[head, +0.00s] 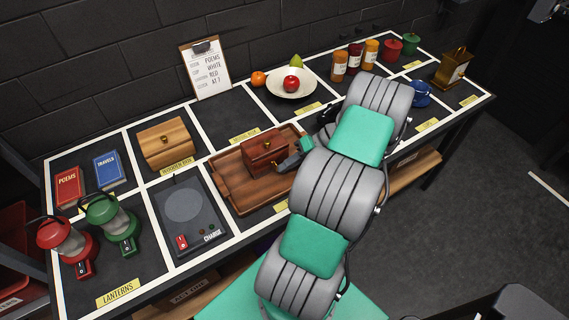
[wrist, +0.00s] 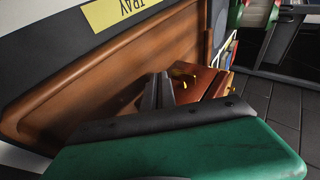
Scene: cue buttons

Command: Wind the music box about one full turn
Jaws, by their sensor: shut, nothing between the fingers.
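The music box appears to be the small reddish-brown wooden box (head: 264,148) on the brown wooden tray (head: 231,186) in the head view. A small knob shows on its top. In the wrist view the box (wrist: 205,83) is partly behind my fingers, with small gold-coloured parts on it. My gripper (head: 281,167) is at the right front side of the box, low over the tray. In the wrist view my gripper's (wrist: 158,90) dark fingers are together, with nothing between them, close to the box. Whether they touch it is unclear. No winding key can be made out clearly.
A larger wooden box (head: 166,143) stands behind left. A charge pad (head: 185,207) and red and green lanterns (head: 112,217) are to the left. A fruit plate (head: 291,84) stands behind. My arm covers the counter right of the tray.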

